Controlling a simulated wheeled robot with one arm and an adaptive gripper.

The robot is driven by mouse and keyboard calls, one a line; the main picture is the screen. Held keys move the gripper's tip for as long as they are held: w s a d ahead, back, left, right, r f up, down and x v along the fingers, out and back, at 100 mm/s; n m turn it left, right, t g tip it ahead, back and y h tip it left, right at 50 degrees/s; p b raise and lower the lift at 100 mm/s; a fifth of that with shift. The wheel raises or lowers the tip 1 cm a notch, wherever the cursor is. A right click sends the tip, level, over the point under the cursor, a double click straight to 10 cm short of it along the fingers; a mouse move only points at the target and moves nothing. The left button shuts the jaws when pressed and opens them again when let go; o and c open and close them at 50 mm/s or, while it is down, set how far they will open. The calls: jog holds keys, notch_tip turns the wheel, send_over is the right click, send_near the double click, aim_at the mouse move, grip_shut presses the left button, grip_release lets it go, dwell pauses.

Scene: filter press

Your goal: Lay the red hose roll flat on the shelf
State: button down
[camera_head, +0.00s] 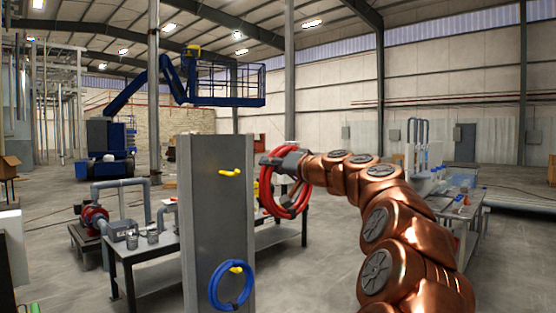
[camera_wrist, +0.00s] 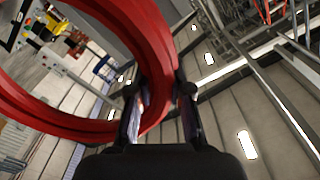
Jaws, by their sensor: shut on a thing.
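The red hose roll (camera_head: 268,190) hangs upright in the air from my gripper (camera_head: 270,162), to the right of a grey panel. In the wrist view the red hose roll (camera_wrist: 158,62) passes between the two fingers of my gripper (camera_wrist: 158,95), which are shut on its side. The roll is apart from the panel in the picture. I cannot tell for certain which surface is the shelf. A table (camera_head: 150,262) with a lower board stands behind the panel, partly hidden by it.
The grey upright panel (camera_head: 205,215) has an empty yellow hook (camera_head: 230,172) near its top. A blue hose roll (camera_head: 214,290) hangs on a lower yellow hook (camera_head: 237,268). A second table (camera_head: 470,208) with equipment stands at the right. A red pump (camera_head: 95,217) stands at the left.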

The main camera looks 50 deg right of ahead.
jog(key=w+a+f, duration=0.8)
jog(key=a+f, duration=0.3)
jog(key=a, duration=0.3)
jog(key=w+a+f, duration=0.8)
jog(key=a+f, duration=0.3)
jog(key=a, duration=0.2)
jog(key=w+a+f+y, duration=0.1)
jog(key=w+a+f, duration=0.7)
jog(key=a+f, duration=0.4)
jog(key=shift+w+a+n, duration=0.3)
jog(key=shift+a, duration=1.05)
jog(key=shift+f, duration=0.25)
